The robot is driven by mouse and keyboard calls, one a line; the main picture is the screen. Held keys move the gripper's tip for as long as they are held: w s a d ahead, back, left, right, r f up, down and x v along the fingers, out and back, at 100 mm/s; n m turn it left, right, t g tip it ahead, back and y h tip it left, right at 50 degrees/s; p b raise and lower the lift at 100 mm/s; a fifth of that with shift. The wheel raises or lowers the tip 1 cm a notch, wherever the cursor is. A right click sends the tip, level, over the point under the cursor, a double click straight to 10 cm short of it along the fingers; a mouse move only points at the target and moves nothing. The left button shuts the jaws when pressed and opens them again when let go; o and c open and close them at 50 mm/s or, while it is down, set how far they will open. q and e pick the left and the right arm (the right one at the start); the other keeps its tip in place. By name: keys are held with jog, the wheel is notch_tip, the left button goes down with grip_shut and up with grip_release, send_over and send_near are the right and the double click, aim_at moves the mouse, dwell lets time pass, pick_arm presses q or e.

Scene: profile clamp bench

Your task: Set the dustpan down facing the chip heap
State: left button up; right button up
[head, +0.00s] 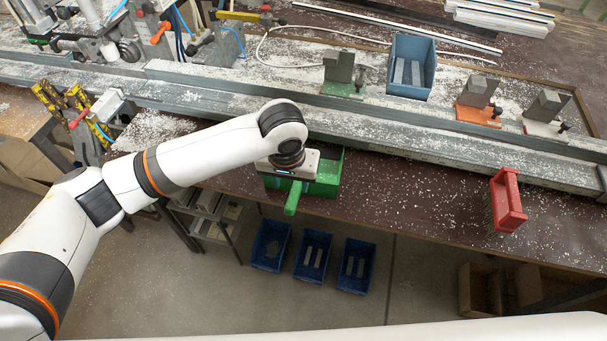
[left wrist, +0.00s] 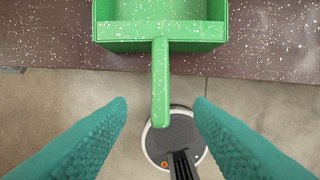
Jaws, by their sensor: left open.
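The green dustpan (head: 328,180) rests at the front edge of the brown bench, its handle (head: 292,200) sticking out over the floor. In the left wrist view the pan (left wrist: 205,33) is at the top and its handle (left wrist: 160,85) points down the middle. My left gripper (left wrist: 160,112) is open, its two teal fingers on either side of the handle with a gap on both sides. In the head view the left gripper (head: 291,162) is above the dustpan and hides part of it. A patch of pale chips (head: 155,130) lies on the bench left of the dustpan, partly behind my arm.
A red brush (head: 507,203) stands on the bench at right. A long metal profile (head: 430,142) runs behind the dustpan. A blue bin (head: 410,66) and clamp blocks stand farther back. Blue bins (head: 313,256) are on the floor below. Scattered chips cover the bench between dustpan and brush.

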aim_at(293, 196)
pick_arm(q)
jog(key=f+b, duration=0.4)
jog(key=shift+w+f+b, duration=0.25)
jog(key=shift+w+b, duration=0.05)
jog(key=shift+b, duration=0.1)
jog(key=shift+d+f, duration=0.1)
jog(key=shift+f, duration=0.2)
jog(key=shift+w+f, duration=0.15)
jog(key=shift+f, duration=0.6)
jog(key=shift+w+f, duration=0.15)
jog(key=shift+f, duration=0.6)
grip_shut()
notch_tip(293, 196, up, 12)
jog(key=p, duration=1.3)
jog(key=shift+d, duration=0.1)
jog(key=shift+w, duration=0.15)
